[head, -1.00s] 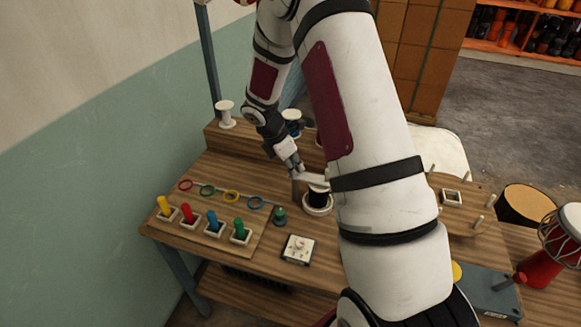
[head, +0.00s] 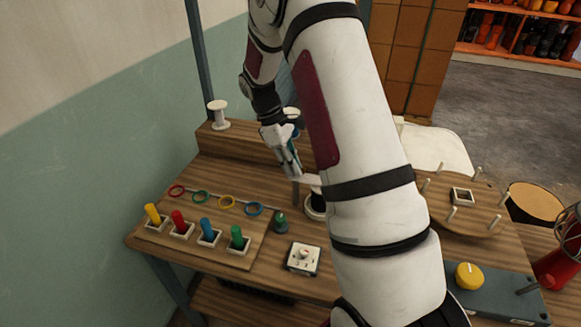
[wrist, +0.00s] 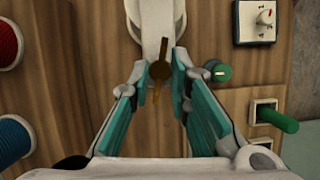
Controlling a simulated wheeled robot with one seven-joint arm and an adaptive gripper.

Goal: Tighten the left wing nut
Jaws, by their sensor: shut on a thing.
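A brass-brown wing nut (wrist: 159,70) shows in the wrist view, at the end of a white arm-like part (wrist: 157,25). My gripper (wrist: 160,84) has its two teal fingers on either side of the wing nut, closed in on it. In the head view my gripper (head: 296,172) points down at the white part beside the dark spool (head: 315,205). The wing nut is too small or hidden to make out in the head view. I cannot tell whether this is the left one of a pair.
Coloured pegs (head: 208,229) in white sockets and coloured rings (head: 227,202) lie on the wooden bench at left. A green knob (head: 281,222) and a white dial box (head: 303,258) stand near my gripper. A round pegged board (head: 468,210) is at right.

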